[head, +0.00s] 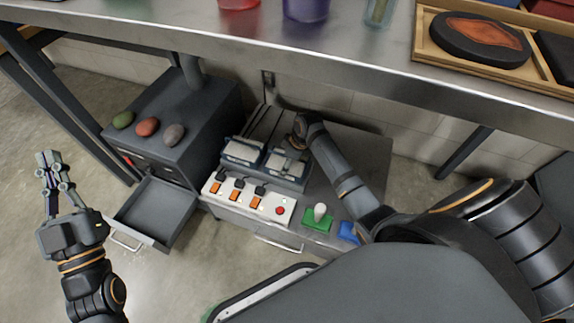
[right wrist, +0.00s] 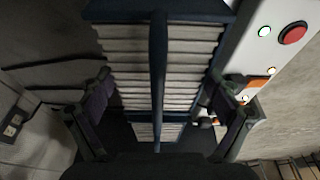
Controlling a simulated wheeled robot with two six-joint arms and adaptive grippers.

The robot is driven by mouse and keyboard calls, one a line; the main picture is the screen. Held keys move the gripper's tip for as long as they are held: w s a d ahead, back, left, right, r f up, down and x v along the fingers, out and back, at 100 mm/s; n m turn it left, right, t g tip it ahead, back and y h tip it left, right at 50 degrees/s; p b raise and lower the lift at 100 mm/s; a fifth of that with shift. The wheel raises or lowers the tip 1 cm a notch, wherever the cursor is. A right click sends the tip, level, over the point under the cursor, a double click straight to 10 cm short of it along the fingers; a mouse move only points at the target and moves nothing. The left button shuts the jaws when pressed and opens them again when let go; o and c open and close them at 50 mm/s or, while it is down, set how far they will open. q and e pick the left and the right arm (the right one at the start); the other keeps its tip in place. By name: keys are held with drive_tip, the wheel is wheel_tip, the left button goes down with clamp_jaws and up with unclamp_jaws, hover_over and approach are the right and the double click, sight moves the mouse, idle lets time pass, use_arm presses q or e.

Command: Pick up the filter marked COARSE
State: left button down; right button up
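Two dark-framed filters sit side by side on the grey cabinet top, a left one (head: 243,151) and a right one (head: 285,165). No COARSE marking is readable on either. My right gripper (head: 298,142) is at the right filter and partly hides it. In the right wrist view, a blue-framed filter with pale pleats (right wrist: 185,60) and a central bar lies between the spread fingers of my right gripper (right wrist: 157,103). I see no clear grip on it. My left gripper (head: 48,158) is empty over the floor at far left, its fingertips apart.
A white switch panel (head: 250,203) with orange switches and a red button fronts the filters. A dark cabinet (head: 175,115) carries three stones, with an open drawer (head: 155,213) below. The steel bench (head: 340,55) overhangs behind. Green (head: 317,222) and blue pieces lie at right.

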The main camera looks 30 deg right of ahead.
drive_tip(key=shift+c, duration=0.7)
